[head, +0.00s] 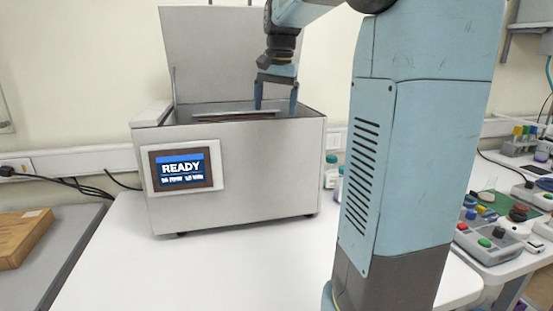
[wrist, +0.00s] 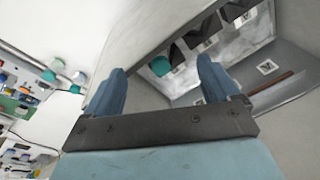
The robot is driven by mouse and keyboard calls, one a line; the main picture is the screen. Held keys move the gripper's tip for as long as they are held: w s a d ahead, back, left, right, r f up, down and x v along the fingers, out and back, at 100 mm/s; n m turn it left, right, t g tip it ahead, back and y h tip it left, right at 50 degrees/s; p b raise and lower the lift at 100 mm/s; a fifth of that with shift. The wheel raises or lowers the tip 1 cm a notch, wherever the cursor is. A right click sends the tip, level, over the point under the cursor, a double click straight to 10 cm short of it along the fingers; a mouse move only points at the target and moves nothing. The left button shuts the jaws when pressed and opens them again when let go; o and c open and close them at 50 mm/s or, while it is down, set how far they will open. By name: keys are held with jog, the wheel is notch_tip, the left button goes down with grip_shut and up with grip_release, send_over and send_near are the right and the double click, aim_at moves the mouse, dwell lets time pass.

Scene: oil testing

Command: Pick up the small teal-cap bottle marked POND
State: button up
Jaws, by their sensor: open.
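My gripper (head: 276,108) is open, pointing down over the open top of a metal box machine (head: 270,165). In the wrist view my gripper (wrist: 160,68) shows its two blue fingers apart. A teal cap (wrist: 159,65) shows between and beyond the fingers, inside the machine; its bottle is mostly hidden. Two more teal-cap bottles stand on the white table right of the machine: one behind (head: 331,168) and one partly hidden by my arm (head: 339,184). They also show in the wrist view at left (wrist: 54,70) and beside it (wrist: 78,78). No label is readable, so I cannot tell which is POND.
The machine's lid (head: 215,50) stands open behind my gripper, and its screen (head: 182,169) reads READY. Its walls surround the opening. The white table (head: 240,265) is clear in front. A side bench at right holds control boxes (head: 490,240). A cardboard box (head: 22,235) lies at left.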

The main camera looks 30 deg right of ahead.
jog(key=w+d+f+m+g, duration=0.25)
jog(key=w+d, duration=0.25)
jog(key=w, duration=0.3)
jog(key=shift+m+t, duration=0.35)
jog(key=shift+m, duration=0.1)
notch_tip(320, 180, down, 8)
jog(key=shift+s, duration=0.15)
jog(key=shift+s+a+f, duration=0.1)
jog(key=shift+s+f, duration=0.1)
jog(key=shift+f, duration=1.25)
jog(key=shift+s+f, duration=0.15)
jog(key=shift+f, duration=1.3)
jog(key=shift+c, duration=0.3)
jog(key=c, duration=1.2)
